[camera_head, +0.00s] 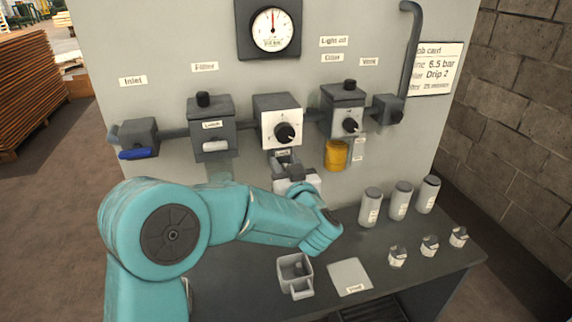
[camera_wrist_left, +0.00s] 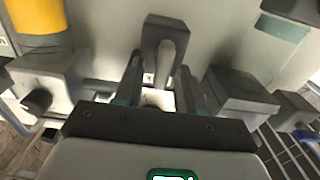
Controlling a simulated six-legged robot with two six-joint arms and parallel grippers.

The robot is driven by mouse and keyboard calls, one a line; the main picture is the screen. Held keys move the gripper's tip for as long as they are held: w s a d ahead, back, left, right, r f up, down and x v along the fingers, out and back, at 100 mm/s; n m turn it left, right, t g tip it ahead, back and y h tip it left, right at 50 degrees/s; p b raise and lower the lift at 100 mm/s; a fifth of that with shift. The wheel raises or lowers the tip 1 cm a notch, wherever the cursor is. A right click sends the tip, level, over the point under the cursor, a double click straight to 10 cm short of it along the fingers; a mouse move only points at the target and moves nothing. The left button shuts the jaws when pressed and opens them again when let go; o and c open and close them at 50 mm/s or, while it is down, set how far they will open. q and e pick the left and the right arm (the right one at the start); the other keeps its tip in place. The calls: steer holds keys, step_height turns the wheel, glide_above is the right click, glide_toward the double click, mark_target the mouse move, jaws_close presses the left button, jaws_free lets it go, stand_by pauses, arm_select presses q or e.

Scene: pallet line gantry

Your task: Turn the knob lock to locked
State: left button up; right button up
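The knob (camera_head: 285,131) is a black dial on the front of a white box on the panel, with a white pointer mark. Just below it is the lock (camera_head: 283,153), a small grey part with a label. In the left wrist view a grey arch-shaped piece with a pale tab (camera_wrist_left: 165,62) stands beyond and between the fingers, probably this lock. My left gripper (camera_head: 287,163) is right below the box; it also shows in the left wrist view (camera_wrist_left: 158,88), its fingers apart. I see no clear contact. The gripper partly hides the lock. My right gripper is not in view.
A yellow bowl (camera_head: 336,155) hangs right of the lock, under a unit with another knob (camera_head: 350,125). A latch box (camera_head: 211,138) is on the left, with a blue-handled valve (camera_head: 139,153) beyond. Grey canisters (camera_head: 401,200) and a small bin (camera_head: 294,270) stand on the bench.

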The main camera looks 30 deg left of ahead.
arm_select(q)
jaws_close()
steer(key=shift+f, duration=0.1)
steer(key=shift+f+n+b, duration=0.1)
steer(key=shift+n+b, duration=0.2)
steer(key=shift+b, duration=0.35)
steer(key=shift+s+a+f+n+b, duration=0.2)
steer(key=shift+s+f+n+b, duration=0.1)
steer(key=shift+n+b, duration=2.7)
steer(key=shift+s+a+f+n+b, duration=0.2)
steer(key=shift+f+n+b, duration=0.1)
steer(key=shift+n+b, duration=2.65)
steer(key=shift+s+a+f+n+b, duration=0.2)
steer(key=shift+f+n+b, duration=0.1)
steer(key=shift+n+b, duration=2.7)
steer(key=shift+m, duration=0.25)
